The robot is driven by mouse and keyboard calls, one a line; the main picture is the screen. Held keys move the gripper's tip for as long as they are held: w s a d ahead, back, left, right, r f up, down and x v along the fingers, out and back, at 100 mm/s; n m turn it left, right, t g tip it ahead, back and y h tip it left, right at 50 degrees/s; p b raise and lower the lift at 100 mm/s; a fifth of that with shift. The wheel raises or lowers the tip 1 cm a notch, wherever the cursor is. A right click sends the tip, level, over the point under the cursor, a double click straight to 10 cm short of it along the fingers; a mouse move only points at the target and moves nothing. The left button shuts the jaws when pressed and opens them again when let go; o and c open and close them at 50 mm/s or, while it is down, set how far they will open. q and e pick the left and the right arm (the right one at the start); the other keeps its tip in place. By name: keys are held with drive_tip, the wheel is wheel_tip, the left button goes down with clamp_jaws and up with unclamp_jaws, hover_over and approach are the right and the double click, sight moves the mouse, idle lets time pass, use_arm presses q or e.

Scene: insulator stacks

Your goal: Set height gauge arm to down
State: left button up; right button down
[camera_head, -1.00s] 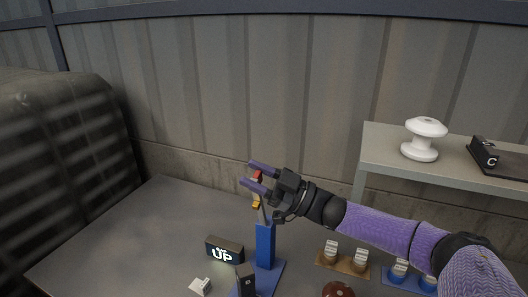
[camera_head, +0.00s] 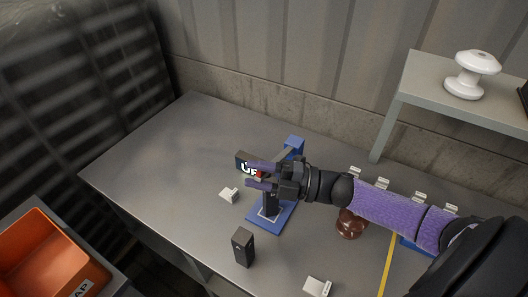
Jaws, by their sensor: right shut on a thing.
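The height gauge has a blue post (camera_head: 294,144) and a blue base (camera_head: 284,219) on the grey table. My right gripper (camera_head: 250,174) comes in from the right and is in front of the post, below its top. The rest of the gauge arm is hidden behind the gripper. A black sign (camera_head: 241,160) with lit "UP" letters stands behind the fingers, partly covered. My left gripper is not in view.
A black block (camera_head: 243,247), a small white tag (camera_head: 229,195) and a brown insulator (camera_head: 351,224) are on the table. A white insulator (camera_head: 472,75) stands on a raised shelf (camera_head: 440,92). An orange bin (camera_head: 45,262) is at lower left. The table's left part is clear.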

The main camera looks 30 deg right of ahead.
wheel_tip(320, 180, down, 6)
drive_tip(key=a+n+g+b, duration=0.1)
drive_tip(key=n+b, duration=0.1)
drive_tip(key=n, duration=0.1)
drive_tip(key=shift+s+n+h, duration=0.25)
drive_tip(key=shift+n+h, duration=0.05)
drive_tip(key=shift+h, duration=0.1)
drive_tip(key=shift+c, duration=2.2)
unclamp_jaws()
drive_tip(key=v, duration=1)
drive_tip(key=shift+p, duration=0.3)
